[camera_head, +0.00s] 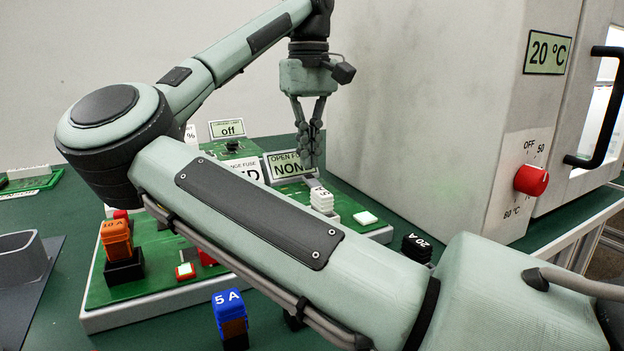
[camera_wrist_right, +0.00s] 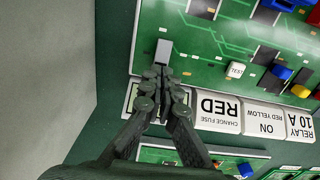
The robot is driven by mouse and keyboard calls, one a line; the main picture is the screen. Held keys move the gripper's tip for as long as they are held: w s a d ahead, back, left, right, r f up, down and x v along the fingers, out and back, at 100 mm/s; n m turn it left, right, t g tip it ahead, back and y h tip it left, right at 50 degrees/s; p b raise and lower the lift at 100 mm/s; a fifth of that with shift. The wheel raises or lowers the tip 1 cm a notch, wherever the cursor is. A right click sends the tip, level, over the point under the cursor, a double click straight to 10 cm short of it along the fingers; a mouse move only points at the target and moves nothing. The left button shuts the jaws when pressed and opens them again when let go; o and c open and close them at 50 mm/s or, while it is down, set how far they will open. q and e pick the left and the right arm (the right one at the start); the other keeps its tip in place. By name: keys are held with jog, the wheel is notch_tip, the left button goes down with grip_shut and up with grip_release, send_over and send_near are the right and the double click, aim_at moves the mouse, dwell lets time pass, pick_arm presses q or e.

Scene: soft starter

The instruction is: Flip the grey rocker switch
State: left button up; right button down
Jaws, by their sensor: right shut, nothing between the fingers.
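The grey rocker switch (camera_wrist_right: 163,50) shows in the right wrist view as a small upright grey rectangle near the edge of the green board (camera_wrist_right: 200,42). In the head view a small grey piece (camera_head: 312,182), apparently the same switch, shows just below my fingertips, partly hidden. My right gripper (camera_head: 311,166) is shut and empty, pointing down over the back right of the board. In the right wrist view the gripper's fingertips (camera_wrist_right: 156,76) are close to the near end of the switch. I cannot tell whether they touch it. My left gripper is not in view.
Signs (camera_wrist_right: 218,110) line the board's edge. A white stacked block (camera_head: 321,199) stands close to the gripper. A large grey oven with a red knob (camera_head: 531,180) rises at the right. Orange (camera_head: 116,236) and blue 5 A (camera_head: 229,306) fuses stand in front. My right arm hides much of the board.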

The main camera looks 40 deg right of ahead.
aim_at(309, 177)
jog(key=shift+f+b, duration=0.75)
jog(key=shift+f, duration=0.45)
dwell(0.9)
notch_tip(309, 177, up, 7)
jog(key=p, duration=0.6)
jog(key=shift+r, duration=0.1)
dwell(0.6)
